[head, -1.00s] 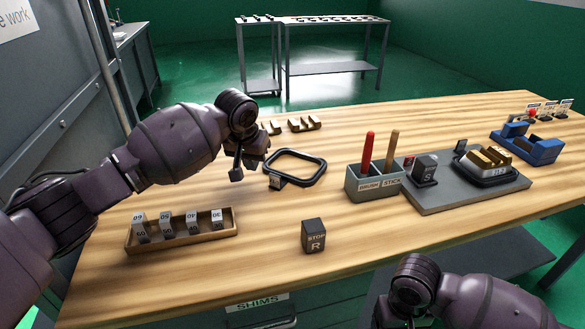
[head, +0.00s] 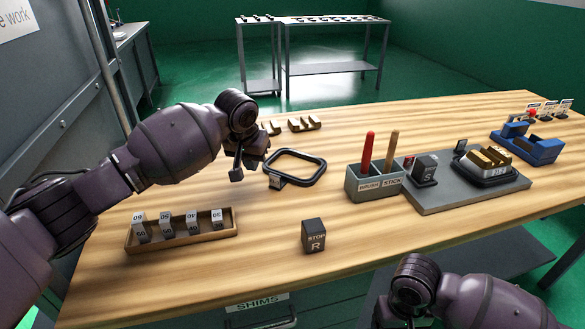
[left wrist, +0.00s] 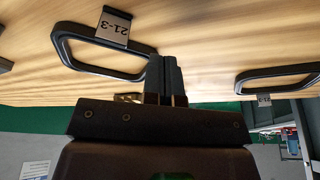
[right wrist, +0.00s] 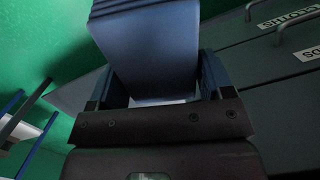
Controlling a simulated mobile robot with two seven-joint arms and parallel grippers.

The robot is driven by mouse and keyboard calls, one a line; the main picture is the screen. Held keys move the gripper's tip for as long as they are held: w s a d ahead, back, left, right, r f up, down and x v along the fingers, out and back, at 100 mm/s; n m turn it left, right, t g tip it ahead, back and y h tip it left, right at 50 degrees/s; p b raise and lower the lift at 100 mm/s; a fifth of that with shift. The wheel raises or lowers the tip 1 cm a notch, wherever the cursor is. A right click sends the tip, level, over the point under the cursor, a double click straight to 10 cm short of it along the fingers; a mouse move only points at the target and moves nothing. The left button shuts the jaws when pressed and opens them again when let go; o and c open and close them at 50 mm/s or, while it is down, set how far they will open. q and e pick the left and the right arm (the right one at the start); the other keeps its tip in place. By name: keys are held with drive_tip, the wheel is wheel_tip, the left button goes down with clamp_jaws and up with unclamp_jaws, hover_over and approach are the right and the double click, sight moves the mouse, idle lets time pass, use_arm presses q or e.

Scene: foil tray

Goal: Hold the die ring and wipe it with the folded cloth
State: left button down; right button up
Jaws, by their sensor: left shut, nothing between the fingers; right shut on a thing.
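The die ring (head: 321,175), a black rounded frame with a small label tag, lies on the wooden table in the head view. In the left wrist view a black ring (left wrist: 63,49) carries a tag reading 21-3. My left gripper (head: 236,174) is shut and empty, just left of the ring and apart from it; its closed fingers (left wrist: 168,68) show in the left wrist view. My right gripper (right wrist: 157,84) is shut on a blue layered block, the folded cloth (right wrist: 150,45). In the head view my right gripper is low at the front edge, and the cloth is hidden there.
A second black ring (left wrist: 245,83) shows in the left wrist view. A wooden shim tray (head: 185,242), a STOP R block (head: 313,236), a brush and stick holder (head: 374,184) and a grey plate (head: 440,196) stand on the table. Bare wood lies between the ring and the STOP block.

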sight(256, 186)
use_arm(q)
drive_tip(key=shift+f, duration=2.8)
idle(1.0)
idle(0.5)
drive_tip(key=shift+r+p, duration=1.45)
drive_tip(key=shift+r, duration=1.7)
use_arm(e)
drive_tip(key=shift+t, duration=0.4)
drive_tip(key=shift+w+r, duration=0.2)
drive_tip(key=shift+r, duration=0.75)
drive_tip(key=shift+w+r, duration=0.25)
drive_tip(key=shift+r, duration=0.75)
drive_tip(key=shift+w+r, duration=0.2)
drive_tip(key=shift+r, duration=0.75)
use_arm(q)
drive_tip(key=shift+f, duration=0.1)
use_arm(e)
drive_tip(key=shift+f, duration=0.1)
